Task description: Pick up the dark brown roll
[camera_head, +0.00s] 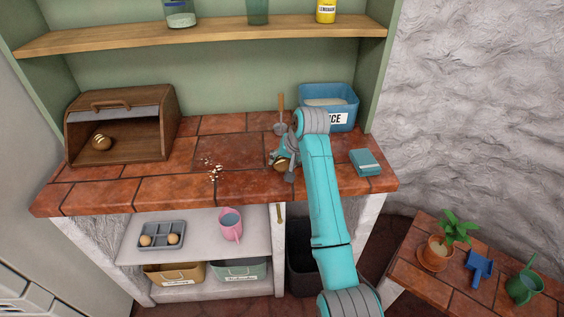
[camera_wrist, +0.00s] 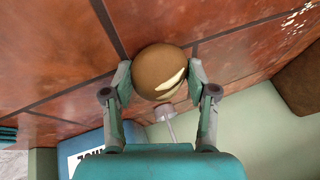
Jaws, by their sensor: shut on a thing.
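A brown roll (camera_wrist: 156,69) with a pale mark on its side sits between the two fingers of my gripper (camera_wrist: 160,82) in the wrist view. The fingers touch it on both sides and my gripper is shut on it. In the head view the roll (camera_head: 281,164) shows partly at the gripper (camera_head: 283,165), over the right part of the tiled counter. I cannot tell whether the roll touches the counter. Another striped brown roll (camera_head: 101,142) lies inside the open wooden bread box (camera_head: 148,151) at the left.
A blue bin (camera_head: 349,110) and a wooden-handled scoop (camera_head: 281,112) stand behind my gripper. A teal box (camera_head: 366,162) lies at the right. Pale crumbs (camera_head: 213,170) lie mid-counter. A shelf (camera_head: 209,39) overhangs the back.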

